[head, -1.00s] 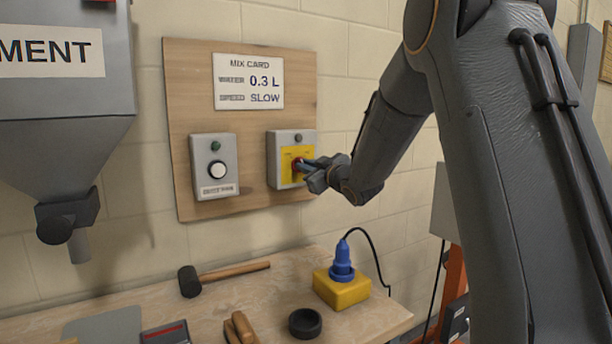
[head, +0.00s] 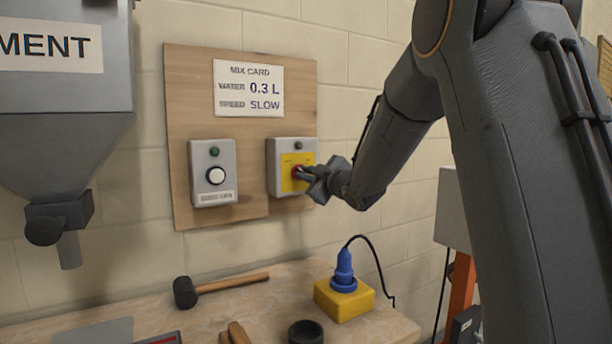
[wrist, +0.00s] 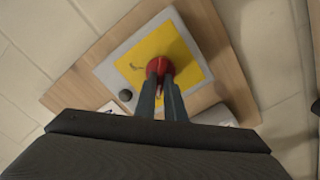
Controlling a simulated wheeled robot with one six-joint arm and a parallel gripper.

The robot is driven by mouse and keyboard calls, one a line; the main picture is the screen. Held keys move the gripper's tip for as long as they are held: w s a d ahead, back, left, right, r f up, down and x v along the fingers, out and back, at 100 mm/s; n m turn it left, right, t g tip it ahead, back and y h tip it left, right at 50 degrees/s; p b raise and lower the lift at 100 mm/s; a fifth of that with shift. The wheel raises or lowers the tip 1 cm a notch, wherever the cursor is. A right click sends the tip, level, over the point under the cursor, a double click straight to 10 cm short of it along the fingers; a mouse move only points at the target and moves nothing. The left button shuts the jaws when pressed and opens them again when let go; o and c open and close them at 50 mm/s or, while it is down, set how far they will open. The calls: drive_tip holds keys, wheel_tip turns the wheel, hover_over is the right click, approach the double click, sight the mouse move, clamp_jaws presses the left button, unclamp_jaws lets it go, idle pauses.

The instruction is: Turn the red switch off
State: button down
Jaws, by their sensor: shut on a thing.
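The red switch (head: 298,172) is a knob on a yellow plate (head: 289,184) on the front of a grey box (head: 275,148) on a wooden board. My gripper (head: 306,172) reaches it from the right and is shut on the knob. In the wrist view the two fingers (wrist: 160,84) grip the red knob (wrist: 159,66) from either side. Part of the knob is hidden by the fingers. The lettering on the yellow plate is too small to read. A small dark lamp (head: 298,145) sits above the plate.
A second box with a white button (head: 216,176) and a green lamp is to the left. A mix card (head: 248,88) hangs above. Below, a bench holds a mallet (head: 185,293), a blue plug on a yellow block (head: 343,301) and a dark ring (head: 306,332).

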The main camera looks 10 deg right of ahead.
drive_tip(key=c, duration=1.8)
unclamp_jaws()
drive_tip(key=shift+c, duration=0.2)
drive_tip(key=v, duration=0.7)
drive_tip(key=shift+s+b, duration=0.35)
drive_tip(key=shift+d+r, duration=0.1)
